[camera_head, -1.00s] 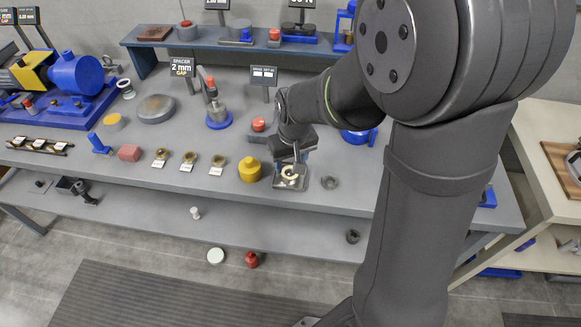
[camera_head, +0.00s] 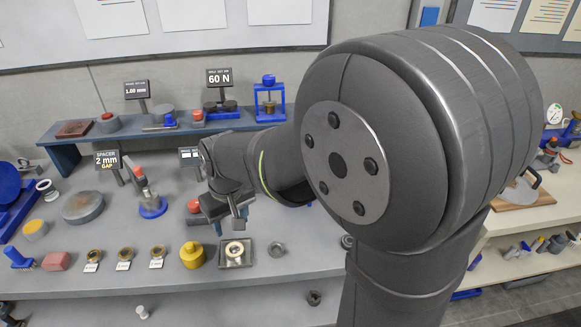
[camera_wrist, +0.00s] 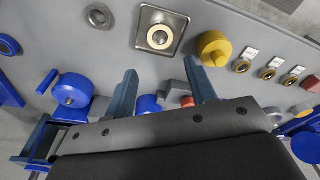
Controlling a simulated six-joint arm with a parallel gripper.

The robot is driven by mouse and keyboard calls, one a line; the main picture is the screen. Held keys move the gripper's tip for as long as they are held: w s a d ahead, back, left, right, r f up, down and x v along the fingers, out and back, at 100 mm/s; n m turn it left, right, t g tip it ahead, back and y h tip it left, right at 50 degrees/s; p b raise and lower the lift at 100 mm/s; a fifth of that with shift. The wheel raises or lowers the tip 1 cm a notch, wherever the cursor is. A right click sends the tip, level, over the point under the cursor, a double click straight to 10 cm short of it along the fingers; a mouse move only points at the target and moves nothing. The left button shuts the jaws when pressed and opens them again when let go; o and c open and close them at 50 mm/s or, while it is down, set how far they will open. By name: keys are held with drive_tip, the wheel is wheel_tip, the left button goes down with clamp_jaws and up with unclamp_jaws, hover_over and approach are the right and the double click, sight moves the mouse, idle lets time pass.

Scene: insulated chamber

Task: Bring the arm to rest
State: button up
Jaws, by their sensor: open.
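My gripper (camera_head: 236,224) hangs above the grey bench, just behind and above a square metal tray (camera_head: 223,262). A brass-coloured ring (camera_head: 235,249) lies in that tray. In the wrist view my gripper (camera_wrist: 160,72) shows two blue-grey fingers spread wide apart with nothing between them. The tray (camera_wrist: 178,22) and the ring (camera_wrist: 159,39) lie beyond the fingertips there, apart from them. The large dark arm joints cover the right middle of the head view and hide part of the bench.
A yellow cylinder (camera_head: 192,256) stands left of the tray, and a grey nut (camera_head: 277,249) lies right of it. Several labelled brass rings sit farther left. Behind is a raised shelf (camera_head: 176,130) with gauges and signs. Blue fixtures (camera_wrist: 73,90) show in the wrist view.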

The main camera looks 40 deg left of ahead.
sight(235, 253)
drive_tip(key=f, duration=0.4)
drive_tip(key=a+f, duration=0.1)
drive_tip(key=f, duration=0.7)
drive_tip(key=shift+w+a, duration=0.15)
drive_tip(key=shift+r, duration=0.8)
drive_tip(key=shift+f, duration=0.1)
